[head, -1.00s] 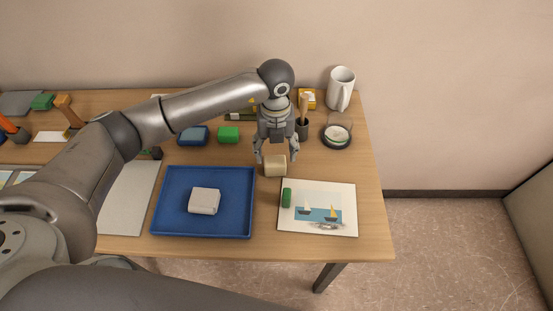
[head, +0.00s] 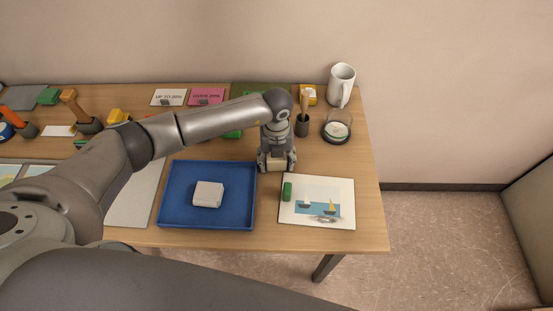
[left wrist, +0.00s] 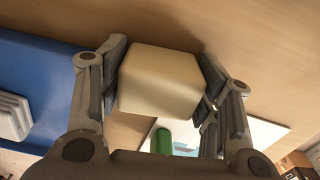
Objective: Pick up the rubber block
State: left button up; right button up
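The rubber block, a cream block with rounded edges (head: 276,166), is near the right part of the table, between the blue tray and the picture sheet. My left gripper (head: 277,163) points down over it, with one finger on each side. In the left wrist view the block (left wrist: 160,82) fills the space between the two fingers (left wrist: 162,85), and both pads appear to touch it. The block's underside is hidden, so I cannot tell whether it rests on the table. My right gripper is not in view.
The blue tray (head: 171,217) holds a whitish block (head: 208,194). A green piece (head: 287,191) lies on the picture sheet (head: 340,188). Behind are a dark cup with a wooden-handled tool (head: 302,126), a round dish (head: 337,132) and a white mug (head: 341,85).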

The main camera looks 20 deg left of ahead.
pick_arm(q)
jog(key=c, duration=0.5)
jog(key=shift+r, duration=0.2)
jog(key=shift+r, duration=0.25)
notch_tip(320, 180, up, 2)
jog(key=shift+r+b, duration=0.1)
jog(key=shift+b, duration=0.35)
jog(key=s+a+r+b, duration=0.1)
jog(key=r, duration=0.1)
jog(key=a+r+b, duration=0.1)
jog(key=a+r, duration=0.1)
jog(key=s+a+r+b, duration=0.1)
jog(key=a+r, duration=0.1)
jog(key=shift+s, duration=0.35)
jog(key=s+a+r+b, duration=0.3)
jog(key=s+a+r, duration=0.1)
jog(key=a, duration=0.3)
jog(key=shift+s, duration=0.15)
jog(key=shift+a, duration=0.1)
